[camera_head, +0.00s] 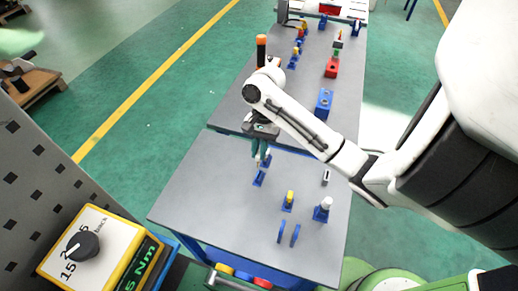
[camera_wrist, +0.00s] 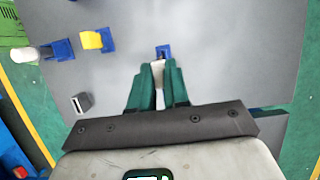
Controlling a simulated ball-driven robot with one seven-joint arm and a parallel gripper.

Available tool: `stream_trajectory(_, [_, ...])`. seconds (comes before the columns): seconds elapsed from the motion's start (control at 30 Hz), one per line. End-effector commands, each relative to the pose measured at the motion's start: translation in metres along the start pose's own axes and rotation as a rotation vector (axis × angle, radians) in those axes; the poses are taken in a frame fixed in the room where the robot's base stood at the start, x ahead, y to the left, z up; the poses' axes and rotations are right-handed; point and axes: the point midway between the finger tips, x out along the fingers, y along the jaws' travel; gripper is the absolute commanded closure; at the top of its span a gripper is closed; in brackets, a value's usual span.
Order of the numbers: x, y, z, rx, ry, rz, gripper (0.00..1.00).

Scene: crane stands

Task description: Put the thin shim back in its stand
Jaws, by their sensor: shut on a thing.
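My gripper (camera_head: 261,158) has teal fingers and points down over the near table. In the wrist view my gripper (camera_wrist: 159,75) is shut on a thin pale piece (camera_wrist: 158,73), which looks like the shim. Its lower part is hidden between the fingers. A small blue stand (camera_head: 259,180) is on the table just under the fingertips. In the wrist view this blue stand (camera_wrist: 164,50) is just beyond the fingertips, with a dark spot in its middle. Whether the shim touches the stand, I cannot tell.
To the right are a small grey block (camera_head: 326,177), a yellow piece in a blue stand (camera_head: 289,198) and a white piece in a blue stand (camera_head: 324,204). Two thin blue uprights (camera_head: 288,233) stand nearer. The near table's left side (camera_head: 200,190) is bare.

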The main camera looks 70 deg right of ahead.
Motion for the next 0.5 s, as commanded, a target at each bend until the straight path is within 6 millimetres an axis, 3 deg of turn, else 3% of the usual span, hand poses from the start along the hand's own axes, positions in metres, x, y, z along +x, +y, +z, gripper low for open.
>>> stream_trajectory(0.5, [0.042, -0.001, -0.015, 0.001, -0.002, -0.001, 1.0])
